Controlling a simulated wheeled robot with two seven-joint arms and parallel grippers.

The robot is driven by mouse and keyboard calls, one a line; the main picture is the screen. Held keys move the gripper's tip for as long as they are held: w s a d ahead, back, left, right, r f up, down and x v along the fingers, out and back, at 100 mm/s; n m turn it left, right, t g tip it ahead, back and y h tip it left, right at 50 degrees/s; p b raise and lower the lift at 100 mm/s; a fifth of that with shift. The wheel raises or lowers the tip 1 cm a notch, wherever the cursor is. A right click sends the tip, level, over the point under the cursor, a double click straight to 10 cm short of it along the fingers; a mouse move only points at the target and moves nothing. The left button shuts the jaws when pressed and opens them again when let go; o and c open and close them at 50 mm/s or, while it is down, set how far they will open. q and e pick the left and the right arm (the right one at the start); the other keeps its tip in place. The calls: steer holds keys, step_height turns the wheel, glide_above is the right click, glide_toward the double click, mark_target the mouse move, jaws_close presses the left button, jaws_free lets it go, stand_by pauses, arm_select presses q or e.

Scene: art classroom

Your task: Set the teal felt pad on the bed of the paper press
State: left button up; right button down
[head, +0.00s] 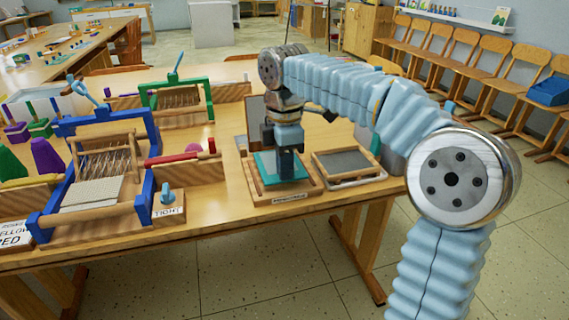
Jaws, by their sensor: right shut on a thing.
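The teal felt pad (264,168) lies flat within the outline of the paper press (258,192), a low wooden frame with a label on its front edge. I cannot tell whether the pad touches the bed or is just above it. My right gripper (287,172) points straight down at the middle of the pad and is shut on it. The fingertips and the middle of the pad are partly hidden by the gripper itself. My left gripper is not in view.
A wood-framed grey screen (350,164) lies just right of the press. A dark upright board (257,120) stands behind the press. A blue-framed loom (148,190) and a green-framed loom (210,92) stand to the left. The table's front edge is close to the press.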

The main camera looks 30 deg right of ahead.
steer(key=shift+f, duration=0.2)
stand_by(0.7)
steer(key=shift+f, duration=0.6)
stand_by(0.5)
stand_by(0.3)
steer(key=c, duration=1.2)
jaws_free()
steer(key=shift+r+p, duration=1.1)
steer(key=shift+r, duration=5.8)
